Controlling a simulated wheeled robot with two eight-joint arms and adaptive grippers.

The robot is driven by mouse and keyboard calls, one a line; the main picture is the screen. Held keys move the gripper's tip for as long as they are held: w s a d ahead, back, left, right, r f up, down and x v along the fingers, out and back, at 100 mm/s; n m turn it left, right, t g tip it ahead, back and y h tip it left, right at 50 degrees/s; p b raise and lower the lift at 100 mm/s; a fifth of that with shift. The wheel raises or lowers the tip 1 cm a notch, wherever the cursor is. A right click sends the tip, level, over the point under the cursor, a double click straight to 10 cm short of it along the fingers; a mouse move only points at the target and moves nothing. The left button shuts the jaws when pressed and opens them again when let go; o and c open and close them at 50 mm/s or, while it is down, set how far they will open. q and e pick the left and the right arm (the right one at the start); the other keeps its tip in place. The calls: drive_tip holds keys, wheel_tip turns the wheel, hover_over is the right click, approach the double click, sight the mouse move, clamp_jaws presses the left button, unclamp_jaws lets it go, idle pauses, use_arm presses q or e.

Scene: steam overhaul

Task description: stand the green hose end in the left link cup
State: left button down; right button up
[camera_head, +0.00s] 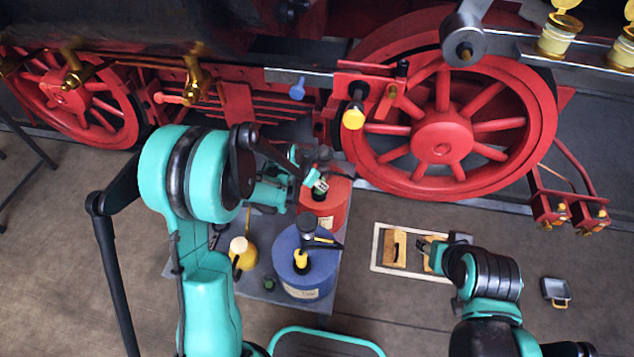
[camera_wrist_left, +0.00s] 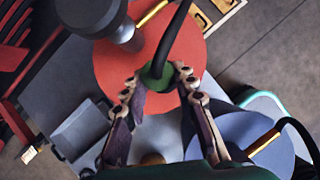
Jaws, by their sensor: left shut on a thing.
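The green hose end (camera_wrist_left: 158,76) is a short green collar on a black hose, between the fingertips of my left gripper (camera_wrist_left: 157,82). In the head view my left gripper (camera_head: 318,187) is over the red drum (camera_head: 335,208), and the hose end is a small dark green piece (camera_head: 320,194). Two yellowish cups with raised lids, a left one (camera_head: 558,40) and a right one (camera_head: 622,52), sit on a rail at the top right, far from this gripper. I cannot be sure that the left one is the link cup. My right gripper (camera_head: 431,243) is beside the framed wooden blocks; its fingers are unclear.
A blue drum (camera_head: 290,265) with a black hose and a yellow can (camera_head: 243,252) share the grey platform (camera_head: 328,290). The blocks sit in a pale frame (camera_head: 377,245). A red wheel (camera_head: 440,135) and locomotive rods stand behind. A small dark box (camera_head: 556,291) lies right.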

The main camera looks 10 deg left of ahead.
use_arm(q)
drive_tip(key=shift+r, duration=0.15)
drive_tip(key=shift+r+p, duration=2)
drive_tip(key=shift+r, duration=0.65)
drive_tip(key=shift+f, duration=0.1)
